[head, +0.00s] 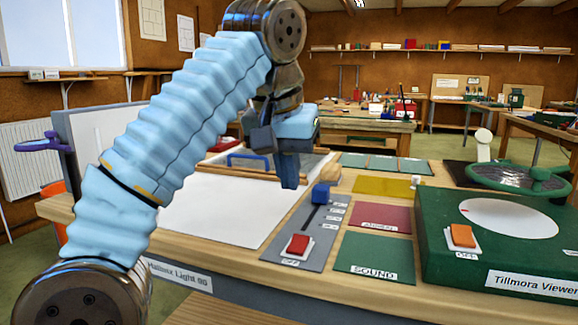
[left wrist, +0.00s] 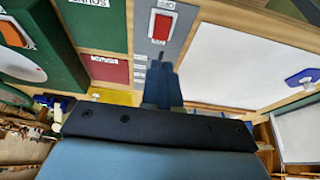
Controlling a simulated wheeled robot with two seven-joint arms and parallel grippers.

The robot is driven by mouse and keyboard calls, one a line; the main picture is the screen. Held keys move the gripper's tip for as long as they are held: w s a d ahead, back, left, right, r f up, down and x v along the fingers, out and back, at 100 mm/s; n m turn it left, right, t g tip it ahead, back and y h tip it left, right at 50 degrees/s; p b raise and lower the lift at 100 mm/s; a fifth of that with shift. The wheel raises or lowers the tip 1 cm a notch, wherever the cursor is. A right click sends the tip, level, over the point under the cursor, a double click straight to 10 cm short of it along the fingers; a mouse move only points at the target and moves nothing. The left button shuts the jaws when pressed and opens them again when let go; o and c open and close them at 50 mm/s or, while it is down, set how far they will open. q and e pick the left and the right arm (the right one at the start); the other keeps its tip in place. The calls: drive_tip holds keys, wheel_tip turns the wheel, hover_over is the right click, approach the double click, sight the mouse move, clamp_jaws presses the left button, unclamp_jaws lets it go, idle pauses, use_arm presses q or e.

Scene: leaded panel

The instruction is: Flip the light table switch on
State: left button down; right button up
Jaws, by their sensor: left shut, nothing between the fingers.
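The light table shows a white glowing-type surface (head: 225,205) in a wooden frame, with a "Light 90" label on its front. A red rocker switch (head: 298,246) in a white surround sits on the grey control panel (head: 272,250) at the table's right, with an "OFF" label below it. The switch also shows in the left wrist view (left wrist: 161,27), beyond the fingertips. A blue slider knob (head: 320,193) stands farther up the panel. My left gripper (head: 289,185) is shut and empty, pointing down above the table, behind and apart from the switch. My right gripper is out of view.
A green viewer box (head: 455,285) with its own orange switch (head: 462,236) stands at the right. Coloured squares, including a green "SOUND" one (head: 375,256), lie between it and the panel. A blue handle (head: 249,160) rises at the back of the table.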

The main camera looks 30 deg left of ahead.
use_arm(q)
drive_tip(key=shift+s+d+r, duration=0.15)
drive_tip(key=shift+s+r, duration=0.05)
drive_tip(key=shift+r, duration=0.3)
drive_tip(key=shift+w+r, duration=0.2)
drive_tip(key=shift+w, duration=0.25)
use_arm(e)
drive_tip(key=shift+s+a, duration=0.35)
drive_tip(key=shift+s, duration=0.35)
use_arm(q)
drive_tip(key=shift+a, duration=0.2)
drive_tip(key=shift+f, duration=0.1)
